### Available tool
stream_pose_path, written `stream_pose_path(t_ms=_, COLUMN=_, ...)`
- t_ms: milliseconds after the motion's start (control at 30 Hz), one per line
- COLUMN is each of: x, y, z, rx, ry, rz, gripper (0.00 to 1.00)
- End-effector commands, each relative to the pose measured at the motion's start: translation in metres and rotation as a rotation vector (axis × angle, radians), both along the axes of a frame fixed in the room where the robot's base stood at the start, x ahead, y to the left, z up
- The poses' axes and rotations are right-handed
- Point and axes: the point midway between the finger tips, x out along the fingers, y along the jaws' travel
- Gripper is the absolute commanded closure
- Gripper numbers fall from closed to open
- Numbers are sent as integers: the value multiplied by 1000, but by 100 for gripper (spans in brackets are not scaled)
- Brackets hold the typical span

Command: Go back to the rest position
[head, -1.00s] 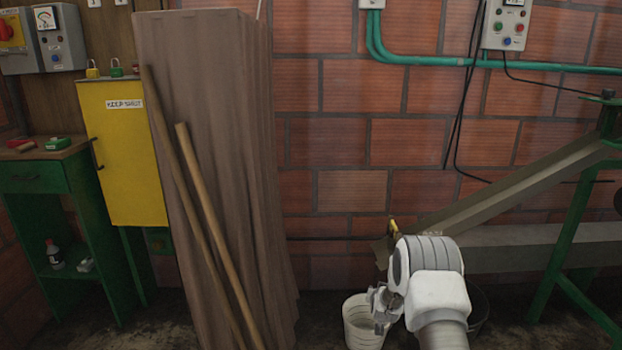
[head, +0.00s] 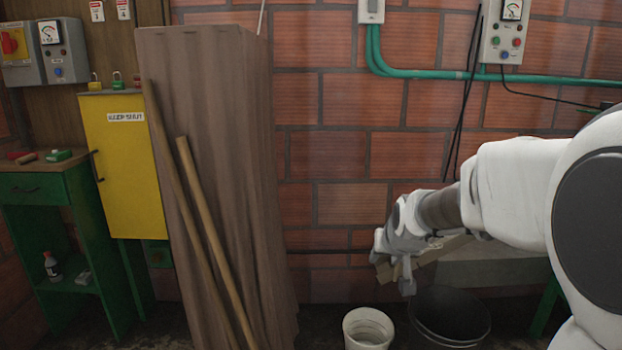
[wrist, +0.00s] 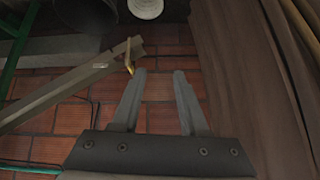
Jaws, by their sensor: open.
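My gripper (wrist: 160,84) is open and empty in the wrist view, its two fingers apart with the brick wall behind them. In the head view my gripper (head: 396,276) hangs at the end of my arm, above and between the white bucket and the dark tub. The exact gap between its fingers is hard to see there. My arm reaches in from the right and hides most of the sloping metal chute, which shows in the wrist view (wrist: 60,96).
A white bucket (head: 368,330) and a dark tub (head: 450,316) stand on the floor below. Brown corrugated sheets (head: 215,130) with wooden poles lean at the middle left. A yellow cabinet (head: 125,165) and a green table (head: 35,185) stand further left. A control box (head: 507,30) hangs on the wall.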

Motion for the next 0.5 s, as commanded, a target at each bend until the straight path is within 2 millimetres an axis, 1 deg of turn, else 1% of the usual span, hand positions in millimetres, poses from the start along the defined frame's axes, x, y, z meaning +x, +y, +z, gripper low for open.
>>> stream_pose_path(t_ms=33, x=-19, y=2, z=12, rx=-3, ry=6, rz=8, gripper=56)
stream_pose_path(t_ms=167, x=-66, y=7, z=31, rx=-10, ry=42, rz=27, gripper=56)
stream_pose_path(t_ms=200, x=-81, y=8, z=35, rx=-13, ry=53, rz=32, gripper=56)
stream_pose_path(t_ms=267, x=-104, y=10, z=40, rx=-18, ry=70, rz=40, gripper=56)
stream_pose_path(t_ms=400, x=-157, y=12, z=48, rx=-28, ry=108, rz=57, gripper=56)
stream_pose_path(t_ms=467, x=-180, y=13, z=49, rx=-32, ry=126, rz=64, gripper=56)
stream_pose_path(t_ms=500, x=-194, y=14, z=49, rx=-36, ry=136, rz=67, gripper=56)
